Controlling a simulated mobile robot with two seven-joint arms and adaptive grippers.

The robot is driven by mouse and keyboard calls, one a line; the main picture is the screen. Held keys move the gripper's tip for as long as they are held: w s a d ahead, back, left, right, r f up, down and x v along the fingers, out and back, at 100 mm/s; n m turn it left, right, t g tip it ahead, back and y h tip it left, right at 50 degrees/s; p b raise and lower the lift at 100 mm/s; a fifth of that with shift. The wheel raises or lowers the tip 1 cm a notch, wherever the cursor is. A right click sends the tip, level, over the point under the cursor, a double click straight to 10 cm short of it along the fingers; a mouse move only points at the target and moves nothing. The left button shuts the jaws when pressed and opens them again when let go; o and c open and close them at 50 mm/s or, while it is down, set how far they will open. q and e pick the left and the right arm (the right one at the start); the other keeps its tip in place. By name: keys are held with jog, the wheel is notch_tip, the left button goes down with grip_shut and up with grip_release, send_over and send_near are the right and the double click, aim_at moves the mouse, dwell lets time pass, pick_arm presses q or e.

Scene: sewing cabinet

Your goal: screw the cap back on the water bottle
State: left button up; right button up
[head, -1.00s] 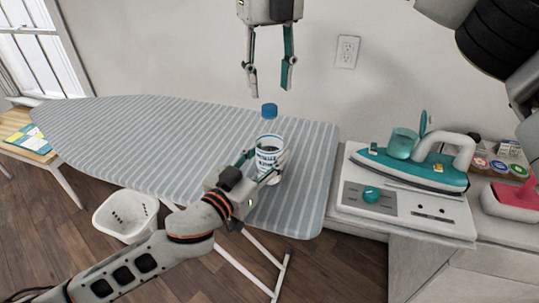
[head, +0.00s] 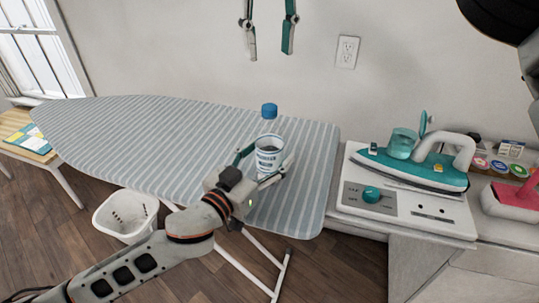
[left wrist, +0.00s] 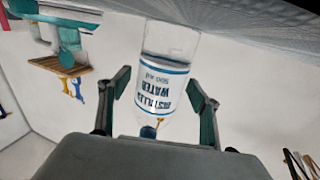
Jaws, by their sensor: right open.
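The clear water bottle (head: 269,151), with a white and blue label, stands upright on the striped ironing board. Its blue cap (head: 269,110) is at the top of the neck; how tightly it sits cannot be told. In the left wrist view the bottle (left wrist: 165,88) appears upside down, with the cap (left wrist: 148,132) low in the picture. My left gripper (head: 268,160) is open, its fingers on either side of the bottle, with a gap showing at the left finger. My right gripper (head: 268,50) is open and empty, high above the cap and apart from it.
The striped ironing board (head: 150,130) has free room left of the bottle. A teal iron (head: 415,165) rests on a white station (head: 405,205) at the right. A white basket (head: 125,215) stands on the floor.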

pick_arm(q)
jog(key=v, duration=1.2)
dwell(0.6)
